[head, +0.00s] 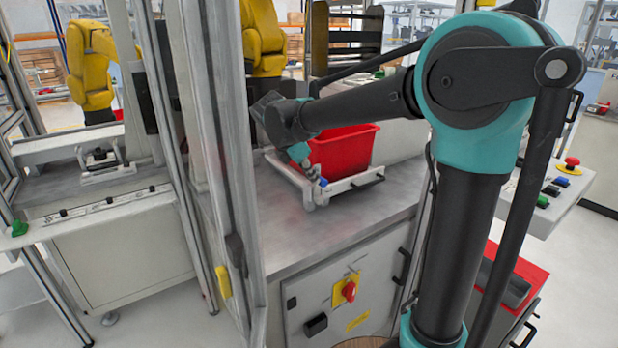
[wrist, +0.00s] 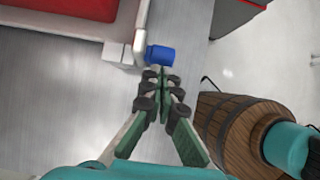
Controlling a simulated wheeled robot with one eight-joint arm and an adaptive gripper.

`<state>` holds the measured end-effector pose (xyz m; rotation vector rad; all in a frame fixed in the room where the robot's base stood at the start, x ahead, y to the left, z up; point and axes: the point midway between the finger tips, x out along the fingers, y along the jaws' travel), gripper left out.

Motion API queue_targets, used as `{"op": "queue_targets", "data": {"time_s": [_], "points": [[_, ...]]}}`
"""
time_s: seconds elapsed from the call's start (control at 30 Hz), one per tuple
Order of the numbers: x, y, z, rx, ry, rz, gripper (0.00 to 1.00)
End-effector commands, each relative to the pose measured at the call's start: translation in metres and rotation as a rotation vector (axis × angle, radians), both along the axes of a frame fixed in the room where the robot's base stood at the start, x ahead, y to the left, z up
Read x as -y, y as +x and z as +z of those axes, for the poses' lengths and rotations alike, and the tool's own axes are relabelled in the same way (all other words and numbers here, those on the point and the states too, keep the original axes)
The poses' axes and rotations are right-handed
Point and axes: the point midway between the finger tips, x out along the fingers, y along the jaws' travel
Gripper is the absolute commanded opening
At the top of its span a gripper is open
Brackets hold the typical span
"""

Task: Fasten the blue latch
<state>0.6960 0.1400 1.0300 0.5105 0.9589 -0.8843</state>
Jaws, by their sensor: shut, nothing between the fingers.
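The blue latch (wrist: 160,55) shows in the wrist view as a small blue block at the corner of a white frame (wrist: 120,45). In the head view, a small bit of the blue latch (head: 323,182) shows at the front of the white frame (head: 340,186), by my gripper. My gripper (wrist: 160,74) is shut and empty. Its fingertips are just below the blue latch in the wrist view; I cannot tell whether they touch it. In the head view, my gripper (head: 311,172) is small and partly merged with the frame.
A red bin (head: 342,150) sits within the white frame on the metal worktop (head: 285,225). A glass door post (head: 205,130) stands left of it, and a yellow arm (head: 263,35) behind. The worktop's front is clear.

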Motion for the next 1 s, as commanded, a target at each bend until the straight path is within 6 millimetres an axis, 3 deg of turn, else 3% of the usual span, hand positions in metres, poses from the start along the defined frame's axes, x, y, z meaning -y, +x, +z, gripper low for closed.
{"op": "queue_targets", "data": {"time_s": [1.0], "points": [[0.011, 0.008, 0.004, -0.075, 0.112, -0.001, 0.0]]}}
